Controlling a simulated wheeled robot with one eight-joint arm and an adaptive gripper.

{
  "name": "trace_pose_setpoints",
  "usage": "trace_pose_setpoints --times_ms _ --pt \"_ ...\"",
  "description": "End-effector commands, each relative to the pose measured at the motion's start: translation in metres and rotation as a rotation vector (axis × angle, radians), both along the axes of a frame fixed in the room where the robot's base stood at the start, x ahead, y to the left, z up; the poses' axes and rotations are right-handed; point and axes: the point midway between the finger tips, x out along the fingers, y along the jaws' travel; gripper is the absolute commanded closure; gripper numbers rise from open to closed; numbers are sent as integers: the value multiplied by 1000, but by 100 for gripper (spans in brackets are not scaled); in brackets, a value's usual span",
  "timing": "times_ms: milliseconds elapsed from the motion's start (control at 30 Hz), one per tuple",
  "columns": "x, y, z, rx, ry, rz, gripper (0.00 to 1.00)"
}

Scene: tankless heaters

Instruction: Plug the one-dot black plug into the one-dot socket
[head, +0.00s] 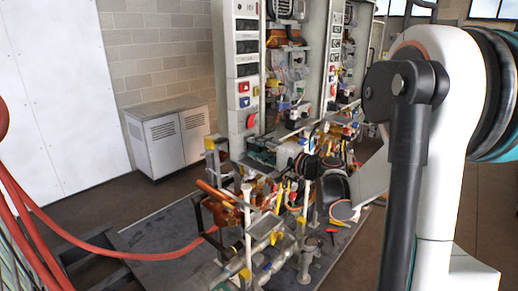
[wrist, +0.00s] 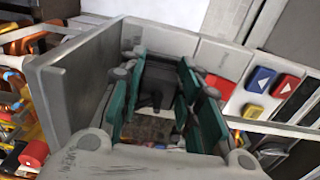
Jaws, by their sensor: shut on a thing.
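My gripper (wrist: 160,95) fills the middle of the wrist view, with teal pads on both sides. It is shut on a dark, blocky thing, which I take to be the black plug (wrist: 157,83). Its dot marking is too small to read, and its prongs do not show. In the head view, my gripper appears small beside the tall white control panel (head: 242,70), with teal parts showing. I cannot make out the one-dot socket in either view. Whether the plug touches anything ahead of it is unclear.
A grey plate (wrist: 85,80) stands close on the left of the wrist view. Red and blue buttons (wrist: 260,80) lie to the right. Cluttered pipes and valves (head: 265,230) fill the rack below. A white cabinet (head: 168,137) stands at the wall; floor beside it is clear.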

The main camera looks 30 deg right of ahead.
Motion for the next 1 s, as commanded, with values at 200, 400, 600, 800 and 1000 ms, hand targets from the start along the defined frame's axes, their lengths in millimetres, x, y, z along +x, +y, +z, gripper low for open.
trace_pose_setpoints --times_ms 200,400,600,800,1000 --pt "1 1 0 0 0 0 94" --pt "5 2 0 0 0 0 94" --pt "8 3 0 0 0 0 94" --pt "10 4 0 0 0 0 55" --pt "10 4 0 0 0 0 46"
